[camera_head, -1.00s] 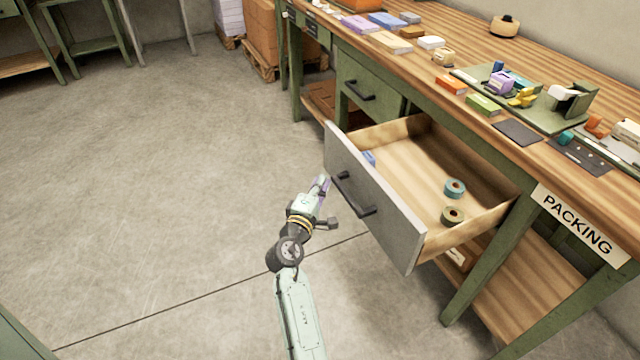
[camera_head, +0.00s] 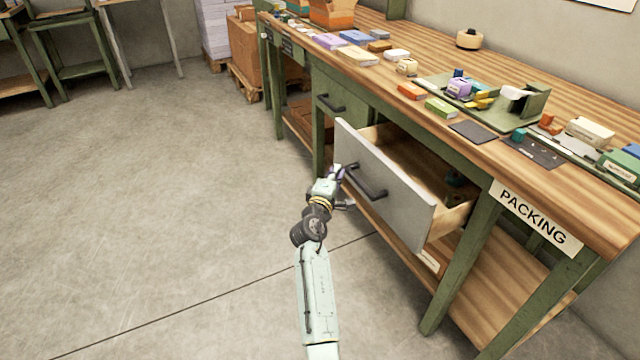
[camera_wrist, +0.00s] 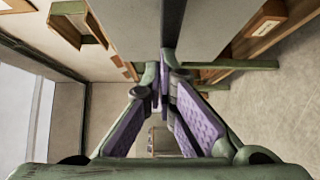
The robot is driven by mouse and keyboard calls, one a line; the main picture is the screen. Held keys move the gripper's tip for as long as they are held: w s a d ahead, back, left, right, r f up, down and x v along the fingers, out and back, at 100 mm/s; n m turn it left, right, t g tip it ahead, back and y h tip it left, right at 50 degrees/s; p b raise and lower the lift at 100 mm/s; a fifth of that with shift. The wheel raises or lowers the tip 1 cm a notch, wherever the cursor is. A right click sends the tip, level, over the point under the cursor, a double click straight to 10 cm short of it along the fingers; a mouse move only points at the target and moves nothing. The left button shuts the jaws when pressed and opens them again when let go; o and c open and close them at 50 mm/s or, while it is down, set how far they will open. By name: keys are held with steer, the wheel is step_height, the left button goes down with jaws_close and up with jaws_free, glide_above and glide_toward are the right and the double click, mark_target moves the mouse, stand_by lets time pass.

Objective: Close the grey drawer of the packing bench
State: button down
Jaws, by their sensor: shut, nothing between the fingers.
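The grey drawer (camera_head: 395,195) of the packing bench (camera_head: 455,155) is partly open in the head view, with its grey front standing out from the green frame. Its dark handle (camera_head: 367,183) is on the front. My gripper (camera_head: 338,174) is shut and empty, close against the drawer front beside the handle's left end; I cannot tell whether it touches. In the wrist view, my gripper's purple-padded fingers (camera_wrist: 163,80) meet near the grey front (camera_wrist: 130,28). A dark roll (camera_head: 454,178) lies in shadow inside the drawer.
A shut green drawer (camera_head: 343,102) with a dark handle is to the left. The benchtop holds several small boxes, a green tray (camera_head: 520,105) and a tape roll (camera_head: 470,39). A lower wooden shelf (camera_head: 480,300) runs beneath. The floor (camera_head: 170,200) on the left is clear.

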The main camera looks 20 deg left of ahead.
steer(key=w+d, duration=0.6)
steer(key=w, duration=0.1)
steer(key=w+d, duration=0.2)
steer(key=w, duration=0.2)
steer(key=shift+w+d, duration=0.15)
steer(key=shift+d, duration=0.25)
steer(key=shift+w+d, duration=0.35)
steer(key=shift+w, duration=0.1)
steer(key=shift+d+r, duration=0.1)
